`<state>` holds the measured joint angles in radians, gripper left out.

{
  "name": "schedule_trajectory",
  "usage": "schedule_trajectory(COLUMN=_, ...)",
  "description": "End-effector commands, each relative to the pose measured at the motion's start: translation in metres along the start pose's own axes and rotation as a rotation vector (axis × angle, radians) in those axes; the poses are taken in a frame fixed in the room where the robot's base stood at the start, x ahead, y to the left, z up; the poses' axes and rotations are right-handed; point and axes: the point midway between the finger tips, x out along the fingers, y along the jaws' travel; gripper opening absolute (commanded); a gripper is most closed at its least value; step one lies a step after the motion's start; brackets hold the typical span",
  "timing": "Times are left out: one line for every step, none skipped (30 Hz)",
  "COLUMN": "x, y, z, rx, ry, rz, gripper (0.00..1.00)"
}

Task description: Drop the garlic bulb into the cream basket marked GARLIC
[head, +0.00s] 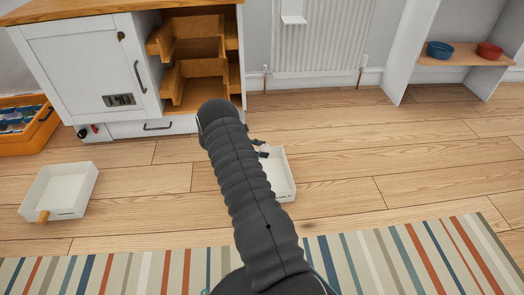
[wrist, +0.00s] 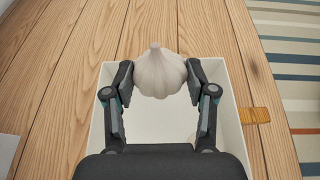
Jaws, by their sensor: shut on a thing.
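My gripper (wrist: 158,76) is shut on a whitish garlic bulb (wrist: 158,71), one finger on each side. In the wrist view the bulb is over the cream basket (wrist: 236,92), which has a wooden tab on its right side. In the head view this basket (head: 282,176) is on the floor, partly hidden by my arm. The dark lettering on its front is partly covered and too small to read surely. My gripper's fingers (head: 262,149) show just at its back left; the bulb is hidden there. A pale rounded thing (wrist: 207,149) shows low in the basket, mostly hidden.
A second cream basket (head: 58,187) with a wooden tab stands on the floor at left. Behind are a white cabinet (head: 84,62) with open wooden racks (head: 190,82) and an orange crate (head: 30,135). A striped rug (head: 400,262) lies in front. The floor at right is clear.

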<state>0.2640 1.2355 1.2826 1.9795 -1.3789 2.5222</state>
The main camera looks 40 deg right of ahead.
Motion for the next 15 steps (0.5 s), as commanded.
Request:
schedule_trajectory(x=0.002, y=-0.001, z=-0.002, rx=0.003, ry=0.0, rz=-0.008, gripper=0.26)
schedule_trajectory(x=0.003, y=-0.001, z=-0.003, rx=0.005, ry=0.0, rz=-0.011, gripper=0.26)
schedule_trajectory(x=0.003, y=-0.001, z=-0.004, rx=0.005, ry=0.0, rz=-0.013, gripper=0.26)
schedule_trajectory(x=0.004, y=-0.001, z=-0.006, rx=0.005, ry=0.0, rz=-0.013, gripper=0.26)
schedule_trajectory(x=0.004, y=-0.001, z=-0.007, rx=0.005, ry=0.0, rz=-0.013, gripper=0.26)
schedule_trajectory(x=0.005, y=-0.001, z=-0.009, rx=0.005, ry=0.0, rz=-0.012, gripper=0.26)
schedule_trajectory(x=0.006, y=-0.001, z=-0.011, rx=0.004, ry=0.0, rz=-0.012, gripper=0.26)
schedule_trajectory(x=0.007, y=-0.001, z=-0.014, rx=0.004, ry=0.0, rz=-0.012, gripper=0.25)
schedule_trajectory(x=0.009, y=-0.001, z=-0.017, rx=0.004, ry=0.0, rz=-0.011, gripper=0.25)
schedule_trajectory(x=0.009, y=-0.001, z=-0.02, rx=0.004, ry=0.0, rz=-0.011, gripper=0.25)
schedule_trajectory(x=0.011, y=-0.001, z=-0.022, rx=0.004, ry=0.0, rz=-0.011, gripper=0.25)
schedule_trajectory(x=0.012, y=-0.001, z=-0.026, rx=0.004, ry=0.0, rz=-0.01, gripper=0.25)
schedule_trajectory(x=0.014, y=-0.001, z=-0.03, rx=0.003, ry=0.0, rz=-0.01, gripper=0.25)
schedule_trajectory(x=0.015, y=-0.001, z=-0.033, rx=0.003, ry=0.0, rz=-0.01, gripper=0.25)
schedule_trajectory(x=0.017, y=-0.001, z=-0.037, rx=0.003, ry=0.0, rz=-0.01, gripper=0.25)
